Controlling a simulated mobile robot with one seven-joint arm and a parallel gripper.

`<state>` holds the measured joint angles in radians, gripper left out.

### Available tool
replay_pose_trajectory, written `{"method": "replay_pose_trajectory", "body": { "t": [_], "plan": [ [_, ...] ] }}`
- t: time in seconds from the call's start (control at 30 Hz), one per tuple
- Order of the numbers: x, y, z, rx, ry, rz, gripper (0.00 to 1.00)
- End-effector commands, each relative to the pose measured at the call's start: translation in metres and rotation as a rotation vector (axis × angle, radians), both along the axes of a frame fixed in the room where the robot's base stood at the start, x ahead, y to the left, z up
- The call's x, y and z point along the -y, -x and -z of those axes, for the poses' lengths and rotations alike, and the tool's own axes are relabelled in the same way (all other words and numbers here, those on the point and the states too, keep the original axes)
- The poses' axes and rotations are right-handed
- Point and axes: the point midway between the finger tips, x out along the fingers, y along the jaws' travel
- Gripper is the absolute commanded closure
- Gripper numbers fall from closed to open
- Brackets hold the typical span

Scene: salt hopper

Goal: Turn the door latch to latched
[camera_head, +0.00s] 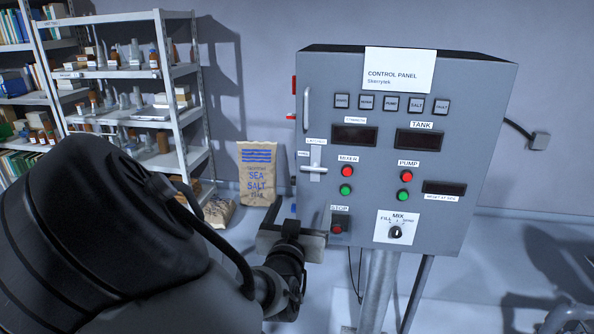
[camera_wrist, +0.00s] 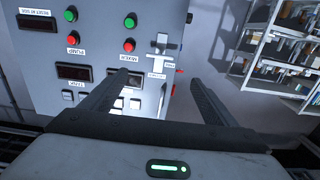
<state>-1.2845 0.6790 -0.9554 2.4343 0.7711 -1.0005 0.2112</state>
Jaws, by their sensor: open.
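The door latch (camera_head: 314,170) is a pale handle on a light vertical plate at the left edge of the control panel's front. Its bar lies about level in the head view. Small labels sit above and to the left of it, one apparently reading latched. In the wrist view, which is upside down, the latch (camera_wrist: 161,44) shows beyond the fingertips. My gripper (camera_wrist: 158,80) is open and empty, its two fingers apart and not touching the latch. In the head view my gripper (camera_head: 290,243) is below the latch, by the panel's lower left corner; its fingertips are hard to make out.
The grey control panel (camera_head: 450,90) stands on a post. A stop button (camera_head: 337,229), red and green buttons and a mix knob (camera_head: 396,232) are near. A vertical door handle (camera_head: 306,110) is above the latch. Shelves (camera_head: 180,75) and a sea salt bag (camera_head: 257,172) stand behind left.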

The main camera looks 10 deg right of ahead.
Motion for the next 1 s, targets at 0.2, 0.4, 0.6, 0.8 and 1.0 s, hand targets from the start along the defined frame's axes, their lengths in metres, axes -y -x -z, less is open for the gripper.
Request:
{"method": "replay_pose_trajectory", "body": {
  "t": [0.2,0.4,0.6,0.8,1.0],
  "plan": [
    [0.007,-0.023,-0.003,0.012,0.007,0.002,0.19],
    [0.021,-0.063,-0.003,0.009,0.008,0.001,0.19],
    [0.034,-0.105,-0.002,0.008,0.008,0.001,0.19],
    [0.045,-0.141,-0.002,0.006,0.007,-0.001,0.19],
    [0.050,-0.161,-0.002,0.006,0.005,-0.001,0.19]
  ]
}}
